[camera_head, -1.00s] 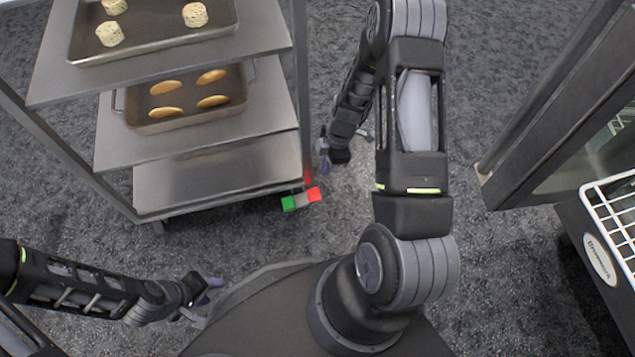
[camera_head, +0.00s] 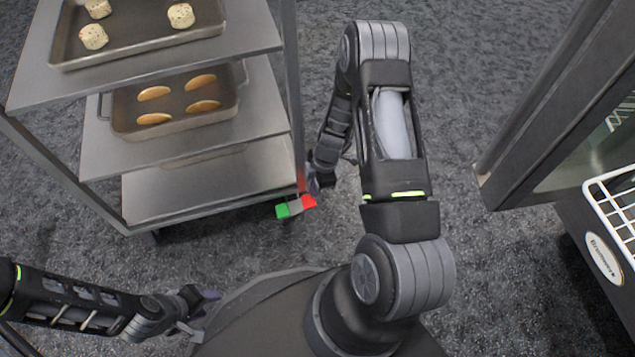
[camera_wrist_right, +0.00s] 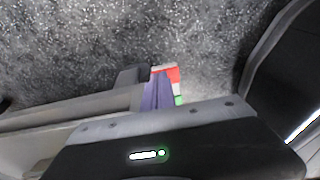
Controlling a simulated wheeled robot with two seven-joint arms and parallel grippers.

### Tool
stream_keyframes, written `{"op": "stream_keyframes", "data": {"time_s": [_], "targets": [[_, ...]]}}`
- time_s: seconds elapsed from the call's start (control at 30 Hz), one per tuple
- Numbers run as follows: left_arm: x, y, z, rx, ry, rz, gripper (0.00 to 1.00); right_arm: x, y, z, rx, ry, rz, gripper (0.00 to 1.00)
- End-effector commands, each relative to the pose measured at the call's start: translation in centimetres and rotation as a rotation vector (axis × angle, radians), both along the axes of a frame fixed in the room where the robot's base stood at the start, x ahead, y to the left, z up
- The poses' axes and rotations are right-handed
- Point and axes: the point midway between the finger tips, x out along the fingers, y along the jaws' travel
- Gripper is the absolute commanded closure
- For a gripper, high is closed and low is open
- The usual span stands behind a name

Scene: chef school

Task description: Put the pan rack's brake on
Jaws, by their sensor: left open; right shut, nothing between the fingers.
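The pan rack (camera_head: 215,185) stands at the left with shelves and trays. At its near right corner, low down, is the brake pedal (camera_head: 296,207), with a green left end, a grey middle and a red right end. My right gripper (camera_head: 314,186) is shut and empty just above and behind the pedal's red end. In the wrist view its purple fingers (camera_wrist_right: 157,93) overlap the pedal (camera_wrist_right: 173,75), partly hiding it; I cannot tell if they touch. My left gripper (camera_head: 204,311) is open and empty at the lower left, away from the rack.
A tray of flat cookies (camera_head: 180,127) and a tray of round pieces (camera_head: 140,38) sit on the rack's shelves. A dark cabinet (camera_head: 535,110) and a white wire rack (camera_head: 610,205) stand at the right. Grey carpet is free between the rack and the cabinet.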

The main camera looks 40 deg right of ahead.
Motion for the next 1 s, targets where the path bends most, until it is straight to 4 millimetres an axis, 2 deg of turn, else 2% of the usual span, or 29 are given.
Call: {"op": "stream_keyframes", "data": {"time_s": [0.03,0.13,0.53,0.9,1.0], "targets": [[0.0,0.0,-0.4,0.0,-0.001,0.0,0.59,0.1,0.1,-0.7,0.0,0.0,0.0,1.0],[0.1,0.0,-0.6,0.0,-0.002,0.001,0.59,0.1,0.2,-1.2,0.0,0.0,0.0,1.0],[0.1,0.0,-0.7,0.001,-0.003,0.001,0.59,0.1,0.2,-1.4,0.0,-0.001,0.0,1.0],[0.7,-0.1,-4.8,0.002,-0.018,0.009,0.59,-0.5,-1.5,-4.4,-0.001,-0.001,-0.002,1.0],[0.9,0.0,-5.1,0.001,-0.019,0.011,0.59,-0.5,-1.6,-4.7,-0.001,-0.002,-0.001,1.0]]}}
